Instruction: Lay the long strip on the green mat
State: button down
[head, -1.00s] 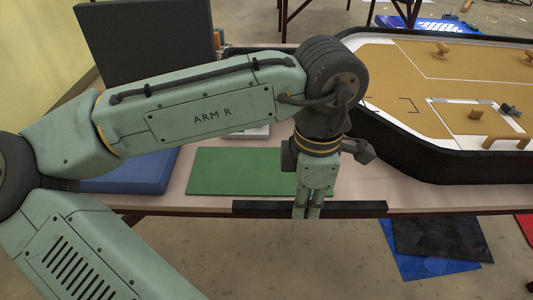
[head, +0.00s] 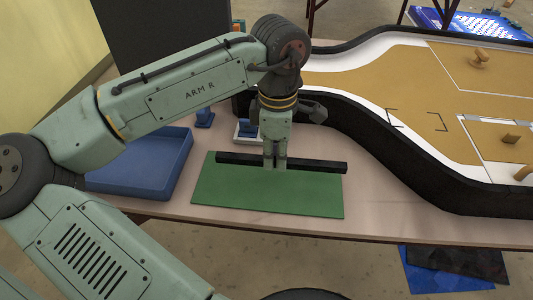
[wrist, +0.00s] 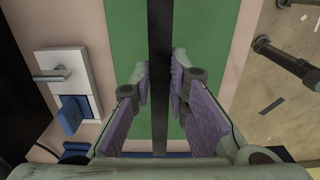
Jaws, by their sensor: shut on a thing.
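The long strip (head: 315,165) is a black bar. My gripper (head: 274,164) is shut on it near its middle. The strip lies crosswise over the far part of the green mat (head: 265,195) in the head view, and its right end reaches about the mat's right edge. I cannot tell whether it touches the mat or hangs just above it. In the wrist view the strip (wrist: 159,40) runs up the picture between my gripper's fingers (wrist: 160,80), with green mat (wrist: 205,35) on both sides of it.
A blue tray (head: 140,178) stands left of the mat. A white block with a lever handle (wrist: 65,75) and a small blue piece (wrist: 70,115) sit beside the mat. The black-walled track board (head: 400,165) is at the right. The table's front edge lies close to the mat.

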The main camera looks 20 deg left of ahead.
jog(key=shift+w+a, duration=0.4)
jog(key=shift+a, duration=0.4)
jog(key=f, duration=0.2)
jog(key=a+f+p, duration=0.1)
jog(key=shift+w+f, duration=0.15)
jog(key=shift+w, duration=0.15)
jog(key=shift+f, duration=0.25)
jog(key=shift+f, duration=0.15)
jog(key=c, duration=1.6)
grip_release()
jog(key=shift+o, duration=0.2)
notch_tip(320, 180, up, 12)
jog(key=shift+r+b, duration=0.2)
jog(key=shift+b, duration=0.15)
